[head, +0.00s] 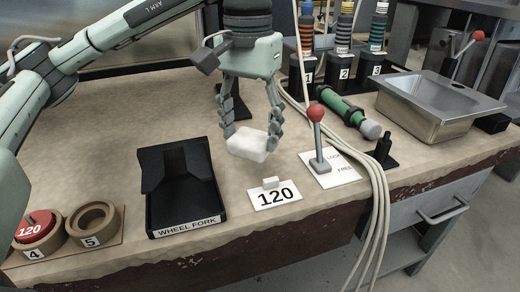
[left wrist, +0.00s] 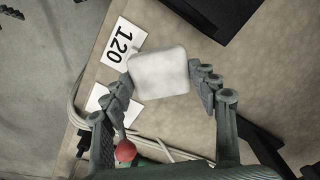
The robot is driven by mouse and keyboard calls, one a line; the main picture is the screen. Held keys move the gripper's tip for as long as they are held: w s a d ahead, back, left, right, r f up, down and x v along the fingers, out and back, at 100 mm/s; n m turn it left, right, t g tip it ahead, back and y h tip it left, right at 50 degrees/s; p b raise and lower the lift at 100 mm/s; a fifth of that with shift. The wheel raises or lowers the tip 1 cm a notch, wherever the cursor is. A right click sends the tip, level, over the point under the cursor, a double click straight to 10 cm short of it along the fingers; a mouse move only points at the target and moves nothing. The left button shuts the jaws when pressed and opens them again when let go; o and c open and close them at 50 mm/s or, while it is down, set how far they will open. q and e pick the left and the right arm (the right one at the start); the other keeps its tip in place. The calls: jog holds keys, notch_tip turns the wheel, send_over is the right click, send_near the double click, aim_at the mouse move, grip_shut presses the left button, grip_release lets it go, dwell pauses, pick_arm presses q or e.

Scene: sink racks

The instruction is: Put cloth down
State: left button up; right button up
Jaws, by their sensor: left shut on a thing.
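The cloth (head: 252,147) is a small white block-like pad. My left gripper (head: 252,134) is shut on it, one finger on each side, and points down over the worktop. The cloth looks a little above or at the worktop; I cannot tell if it touches. In the left wrist view the cloth (left wrist: 159,73) sits between the fingertips (left wrist: 163,84). My right gripper is not in view.
In front lie a "120" card (head: 274,197) with a small white block on it, and a black wheel fork holder (head: 181,190). A red-knobbed lever (head: 317,140), cables (head: 379,185) and a metal sink (head: 436,100) are right. Worktop left of my gripper is clear.

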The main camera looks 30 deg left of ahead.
aim_at(260, 130)
pick_arm(q)
jog(key=w+f, duration=0.1)
jog(key=w, duration=0.1)
jog(key=shift+w+d+f, duration=0.15)
jog(key=shift+w+f, duration=0.2)
jog(key=shift+w, duration=0.05)
jog(key=shift+f, duration=2)
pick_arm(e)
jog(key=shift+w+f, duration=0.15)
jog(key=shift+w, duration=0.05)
pick_arm(q)
jog(key=shift+f, duration=0.1)
jog(key=o, duration=1.1)
jog(key=shift+o, duration=0.2)
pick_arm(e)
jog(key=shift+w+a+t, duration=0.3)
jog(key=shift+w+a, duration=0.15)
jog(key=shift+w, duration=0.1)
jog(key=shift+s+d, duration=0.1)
